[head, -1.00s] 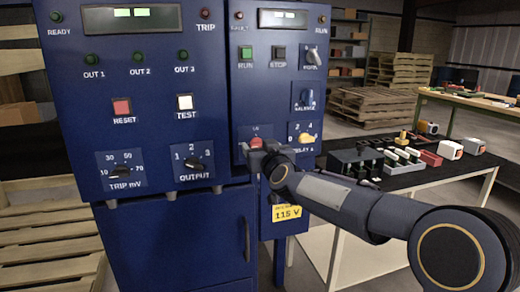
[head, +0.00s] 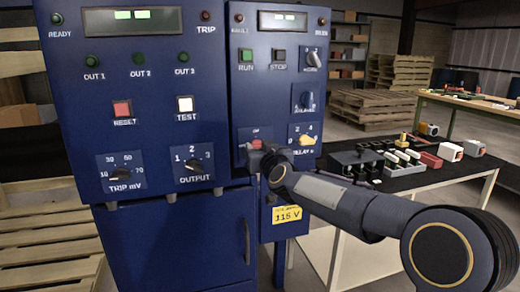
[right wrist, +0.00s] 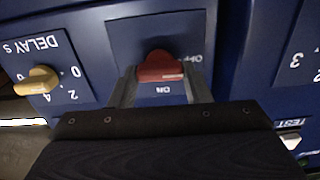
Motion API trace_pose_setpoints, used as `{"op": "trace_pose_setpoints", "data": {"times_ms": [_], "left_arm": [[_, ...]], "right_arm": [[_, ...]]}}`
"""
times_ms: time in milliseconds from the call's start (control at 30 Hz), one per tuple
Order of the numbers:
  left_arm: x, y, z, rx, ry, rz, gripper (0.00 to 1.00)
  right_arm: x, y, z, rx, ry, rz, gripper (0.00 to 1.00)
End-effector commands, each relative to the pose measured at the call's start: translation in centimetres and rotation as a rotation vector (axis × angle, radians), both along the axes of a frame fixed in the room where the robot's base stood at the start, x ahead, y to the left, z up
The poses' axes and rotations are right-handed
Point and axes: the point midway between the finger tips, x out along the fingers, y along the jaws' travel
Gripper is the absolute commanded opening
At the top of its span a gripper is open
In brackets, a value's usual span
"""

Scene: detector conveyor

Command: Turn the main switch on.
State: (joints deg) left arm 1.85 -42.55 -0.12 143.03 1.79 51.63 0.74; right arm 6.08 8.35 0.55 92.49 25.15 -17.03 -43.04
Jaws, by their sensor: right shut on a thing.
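The main switch is a red knob (head: 255,145) on a dark plate, low on the right-hand blue cabinet panel. My right gripper (head: 257,149) is at this knob, its arm coming in from the right and hiding part of it. In the right wrist view, turned upside down, the red knob (right wrist: 160,69) sits between the two fingers of my right gripper (right wrist: 159,75), which is shut on it. ON and OFF labels show beside the knob; its exact pointing is hard to tell. My left gripper is not in view.
A yellow delay knob (head: 306,140) sits just right of the switch; it also shows in the right wrist view (right wrist: 37,80). A white TEST button (head: 185,104) is to the left. A black-topped table (head: 425,178) with several parts stands at the right.

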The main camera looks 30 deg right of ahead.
Motion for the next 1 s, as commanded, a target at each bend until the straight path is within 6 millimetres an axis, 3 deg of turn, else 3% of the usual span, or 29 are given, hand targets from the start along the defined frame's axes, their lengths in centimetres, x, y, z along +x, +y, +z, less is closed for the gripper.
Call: {"op": "trace_pose_setpoints", "data": {"times_ms": [367,1000], "left_arm": [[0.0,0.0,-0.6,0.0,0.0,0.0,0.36],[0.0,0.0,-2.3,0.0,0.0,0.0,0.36]], "right_arm": [[0.0,-0.1,-0.1,0.216,-0.053,0.0,0.21],[-0.1,-0.2,-0.3,0.807,-0.193,0.001,0.21]]}}
